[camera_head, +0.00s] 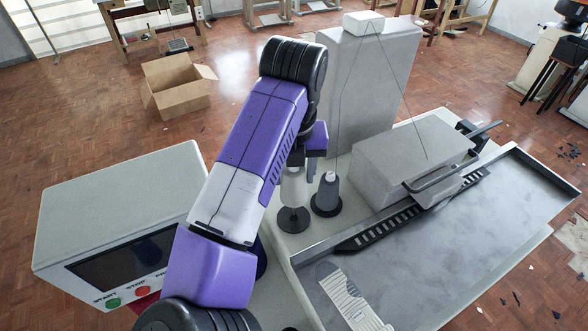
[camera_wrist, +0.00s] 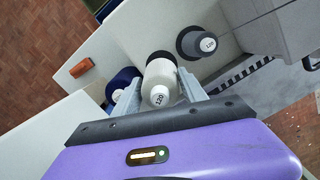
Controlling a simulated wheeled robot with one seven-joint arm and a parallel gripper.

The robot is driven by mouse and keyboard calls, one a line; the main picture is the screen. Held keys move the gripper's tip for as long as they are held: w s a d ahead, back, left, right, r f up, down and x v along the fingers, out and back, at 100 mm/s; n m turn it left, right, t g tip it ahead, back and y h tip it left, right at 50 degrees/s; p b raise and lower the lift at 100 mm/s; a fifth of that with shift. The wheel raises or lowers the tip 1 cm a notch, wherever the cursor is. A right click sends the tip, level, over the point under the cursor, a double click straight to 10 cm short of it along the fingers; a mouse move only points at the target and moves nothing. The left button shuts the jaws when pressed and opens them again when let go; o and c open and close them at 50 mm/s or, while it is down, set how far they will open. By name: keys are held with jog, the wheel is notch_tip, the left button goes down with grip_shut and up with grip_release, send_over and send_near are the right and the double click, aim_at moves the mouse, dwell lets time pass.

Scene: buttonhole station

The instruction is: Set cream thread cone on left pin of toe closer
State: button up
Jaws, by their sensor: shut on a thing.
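The cream thread cone (camera_head: 293,187) is held upright or nearly so in my gripper (camera_wrist: 160,84), one finger on each side of it in the wrist view. Its top label faces the wrist camera (camera_wrist: 160,96). Under it is the dark round base (camera_head: 292,220) of the left pin on the toe closer (camera_head: 415,160). The cone's foot appears over this disc; I cannot tell whether it touches it, and the pin itself is hidden. A grey thread cone (camera_head: 328,188) stands on the neighbouring dark base to the right, also in the wrist view (camera_wrist: 200,44).
A navy cone (camera_wrist: 122,80) stands close beside the left finger. The control box (camera_head: 120,220) is at left, with an orange-brown object (camera_wrist: 80,67) nearby. A tall grey cabinet (camera_head: 360,85) stands behind the cones. A metal tray (camera_head: 440,240) with a sock (camera_head: 345,298) lies right.

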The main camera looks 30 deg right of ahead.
jog(key=shift+a+f+b, duration=0.1)
jog(key=shift+f+b, duration=2)
jog(key=shift+f, duration=1.35)
jog(key=shift+f+b, duration=0.5)
jog(key=shift+b, duration=0.05)
jog(key=o, duration=1.6)
jog(key=shift+c, duration=0.2)
jog(key=r, duration=0.5)
jog(key=s+r+b, duration=0.1)
jog(key=r, duration=0.1)
jog(key=shift+a+r, duration=0.15)
jog(key=shift+r, duration=0.25)
